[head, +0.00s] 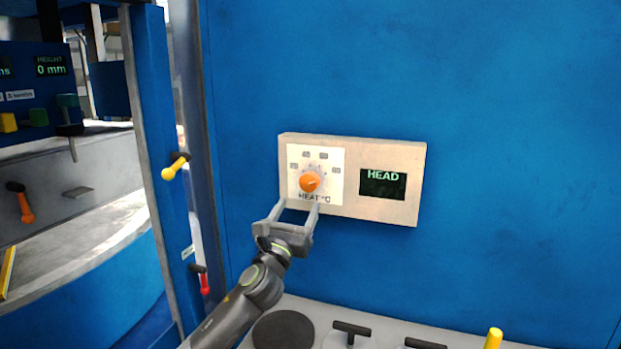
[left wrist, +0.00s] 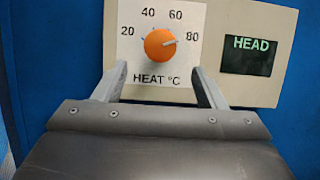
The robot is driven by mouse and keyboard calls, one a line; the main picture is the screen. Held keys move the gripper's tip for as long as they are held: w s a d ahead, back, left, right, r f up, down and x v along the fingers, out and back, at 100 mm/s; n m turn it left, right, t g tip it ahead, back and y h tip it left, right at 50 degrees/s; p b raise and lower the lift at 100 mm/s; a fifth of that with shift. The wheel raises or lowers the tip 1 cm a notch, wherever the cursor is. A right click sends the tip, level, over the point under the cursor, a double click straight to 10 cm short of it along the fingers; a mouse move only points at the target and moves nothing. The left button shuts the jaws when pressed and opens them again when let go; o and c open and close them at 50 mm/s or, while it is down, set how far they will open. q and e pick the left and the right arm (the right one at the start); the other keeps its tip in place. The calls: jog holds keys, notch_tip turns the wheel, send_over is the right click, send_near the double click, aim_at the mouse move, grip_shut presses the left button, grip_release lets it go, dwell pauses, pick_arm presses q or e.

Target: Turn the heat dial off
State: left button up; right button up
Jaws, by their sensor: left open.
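The heat dial is an orange round knob (head: 309,182) on a white scale plate marked HEAT °C, on a beige panel on the blue wall. In the left wrist view the knob (left wrist: 160,44) has a light pointer aimed to the upper right, between 60 and 80. My left gripper (head: 295,207) is open just below the knob, its fingers reaching up over the panel's lower edge. In the left wrist view its fingertips (left wrist: 154,80) are on either side below the knob, apart from it and holding nothing. My right gripper is not in view.
A dark display (head: 383,185) reading HEAD is right of the dial on the same panel. A grey ledge with a dark disc (head: 283,331), black handles and a yellow knob (head: 493,338) lies below. A blue post with yellow (head: 174,168) and red (head: 204,284) levers stands left.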

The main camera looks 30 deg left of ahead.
aim_at(307, 188)
pick_arm(q)
jog(key=p+x, duration=0.1)
jog(key=x, duration=0.8)
jog(key=shift+w+p, duration=0.25)
jog(key=shift+p, duration=0.15)
jog(key=c, duration=1)
